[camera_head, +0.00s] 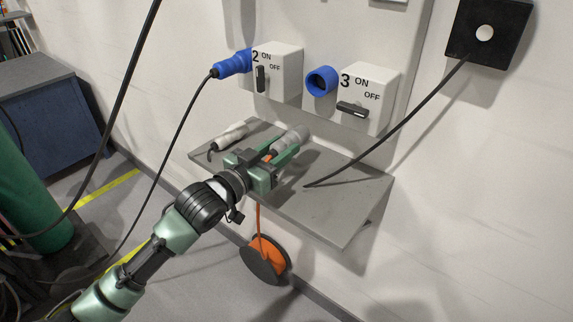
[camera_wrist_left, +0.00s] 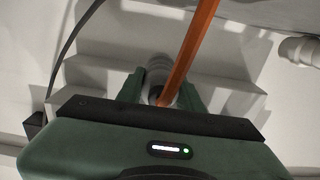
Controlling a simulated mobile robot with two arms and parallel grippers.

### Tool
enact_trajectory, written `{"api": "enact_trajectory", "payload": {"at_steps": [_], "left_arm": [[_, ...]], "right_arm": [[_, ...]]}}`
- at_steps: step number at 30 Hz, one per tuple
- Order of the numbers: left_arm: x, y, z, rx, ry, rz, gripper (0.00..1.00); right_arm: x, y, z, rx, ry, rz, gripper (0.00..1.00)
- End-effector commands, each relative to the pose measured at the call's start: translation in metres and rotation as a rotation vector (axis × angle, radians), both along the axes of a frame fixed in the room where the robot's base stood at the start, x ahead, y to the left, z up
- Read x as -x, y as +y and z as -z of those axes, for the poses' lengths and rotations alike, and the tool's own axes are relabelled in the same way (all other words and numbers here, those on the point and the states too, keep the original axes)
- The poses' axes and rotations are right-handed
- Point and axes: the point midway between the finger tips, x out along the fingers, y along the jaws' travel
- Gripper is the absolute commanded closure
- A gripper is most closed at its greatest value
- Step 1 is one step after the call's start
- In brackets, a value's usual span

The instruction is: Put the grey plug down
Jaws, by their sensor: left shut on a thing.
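My left gripper (camera_head: 275,152) is over the grey shelf (camera_head: 340,205), below the wall boxes. Its green fingers are shut on a grey plug (camera_head: 291,139), whose far end sticks out past them. In the left wrist view the grey plug (camera_wrist_left: 163,92) sits between the fingers, with an orange cable (camera_wrist_left: 192,48) running from it. I cannot tell whether the held plug touches the shelf. A second, light grey plug (camera_head: 231,136) lies on the shelf to the left. My right gripper is not in view.
Switch box 2 (camera_head: 278,75) has a blue plug (camera_head: 232,64) in its side; switch box 3 (camera_head: 363,100) has an empty-looking blue socket (camera_head: 321,81). A black cable (camera_head: 385,140) reaches down to the shelf. An orange reel (camera_head: 265,258) is below. The shelf's right part is clear.

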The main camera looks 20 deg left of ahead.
Motion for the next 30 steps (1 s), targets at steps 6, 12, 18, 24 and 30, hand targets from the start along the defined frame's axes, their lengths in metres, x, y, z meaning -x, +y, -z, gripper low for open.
{"api": "enact_trajectory", "payload": {"at_steps": [6,12,18,24,30], "left_arm": [[-0.016,-0.006,0.016,0.0,0.002,0.0,1.0],[-0.015,-0.005,0.034,0.0,0.003,-0.001,1.0],[-0.015,-0.005,0.065,0.001,0.001,-0.001,1.0],[-0.018,-0.007,0.07,0.0,-0.002,0.0,1.0],[-0.018,-0.007,0.071,0.001,-0.002,0.0,1.0]], "right_arm": [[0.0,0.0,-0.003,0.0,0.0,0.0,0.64],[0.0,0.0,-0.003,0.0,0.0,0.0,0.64],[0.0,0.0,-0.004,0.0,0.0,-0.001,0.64],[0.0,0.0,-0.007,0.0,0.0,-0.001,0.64],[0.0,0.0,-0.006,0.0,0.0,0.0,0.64]]}}
